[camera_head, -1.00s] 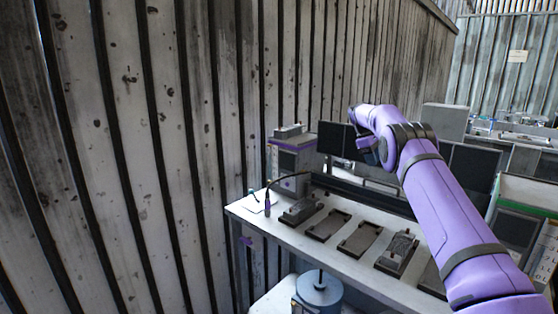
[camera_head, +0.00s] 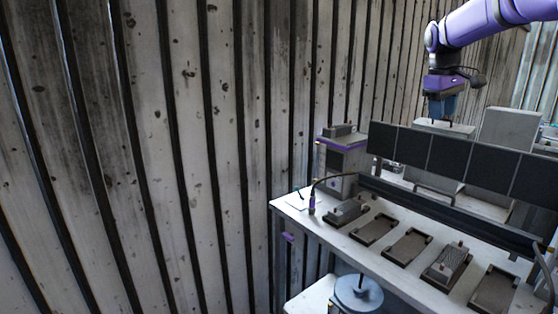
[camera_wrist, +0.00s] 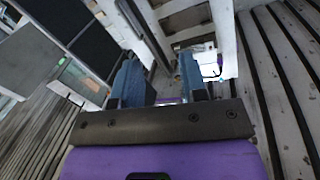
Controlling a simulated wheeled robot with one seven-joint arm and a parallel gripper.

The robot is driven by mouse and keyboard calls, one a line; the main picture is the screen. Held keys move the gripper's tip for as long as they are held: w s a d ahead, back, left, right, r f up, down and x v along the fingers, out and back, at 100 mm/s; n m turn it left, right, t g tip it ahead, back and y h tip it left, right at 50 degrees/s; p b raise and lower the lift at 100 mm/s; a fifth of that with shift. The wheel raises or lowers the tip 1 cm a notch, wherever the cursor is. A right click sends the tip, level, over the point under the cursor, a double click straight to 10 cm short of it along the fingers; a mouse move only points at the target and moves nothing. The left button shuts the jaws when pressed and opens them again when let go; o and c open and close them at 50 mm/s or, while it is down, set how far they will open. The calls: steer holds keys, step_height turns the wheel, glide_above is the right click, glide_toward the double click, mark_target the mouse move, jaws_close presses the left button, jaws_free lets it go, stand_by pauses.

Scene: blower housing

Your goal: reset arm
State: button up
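My purple arm (camera_head: 480,22) reaches in from the upper right of the head view. My gripper (camera_head: 443,116) hangs below its wrist, pointing down, above the far side of the workbench near the dark panels. In the wrist view my gripper (camera_wrist: 161,70) shows two blue fingers standing apart with nothing held between them. It is clear of the bench top.
The workbench (camera_head: 345,236) carries several dark fixtures (camera_head: 405,246) in a row. A row of dark panels (camera_head: 450,160) stands along its back. A grey box unit (camera_head: 342,158) stands at its left end, and a blue round part (camera_head: 358,292) sits in front. The corrugated wall (camera_head: 150,150) is at the left.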

steer(key=s+a+r+m+t+y, duration=0.1)
steer(key=s+a, duration=0.3)
steer(key=s, duration=0.6)
steer(key=s+a+r+m+t, duration=0.1)
steer(key=s+a, duration=0.3)
steer(key=s, duration=0.6)
steer(key=s+a+f+t, duration=0.1)
steer(key=s+f, duration=0.2)
steer(key=s, duration=0.3)
steer(key=s+a+f+m, duration=0.1)
steer(key=s+f, duration=0.2)
steer(key=s, duration=0.4)
steer(key=s+a+f+m+t+y, duration=0.1)
steer(key=s+a+f, duration=0.1)
steer(key=s, duration=0.5)
steer(key=shift+f+t, duration=0.3)
steer(key=shift+f, duration=0.55)
